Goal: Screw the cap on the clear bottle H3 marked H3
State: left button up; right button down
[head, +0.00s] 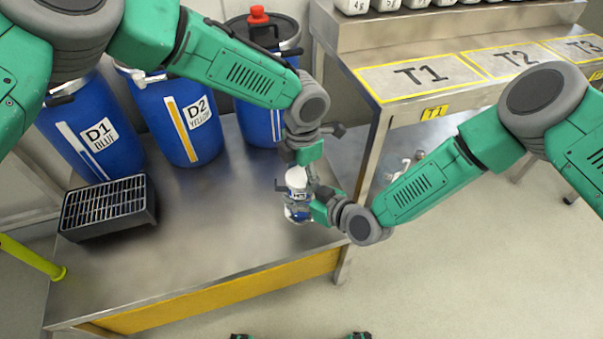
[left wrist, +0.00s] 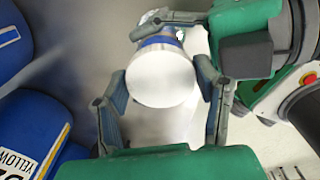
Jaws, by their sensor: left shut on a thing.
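The clear bottle H3 (head: 298,211) is upright over the steel table near its right edge, with a dark blue H3 label. I cannot tell whether its base touches the table. A white cap (head: 296,177) is at the bottle's top; it fills the middle of the left wrist view (left wrist: 162,78). My left gripper (head: 299,168) comes from above, its two fingers on either side of the cap. My right gripper (head: 306,202) comes from the right, its fingers around the bottle's body. How far the cap sits on the thread is hidden.
Blue drums D1 (head: 105,125) and D2 (head: 180,115), and a third with a red knob (head: 258,15), stand behind. A black grated box (head: 108,208) is at the left. A bench marked T1 (head: 420,75), T2, T3 is at right. The table's front is clear.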

pick_arm(q)
jog(key=o, duration=0.7)
jog(key=shift+o, duration=0.2)
jog(key=shift+r, duration=2.3)
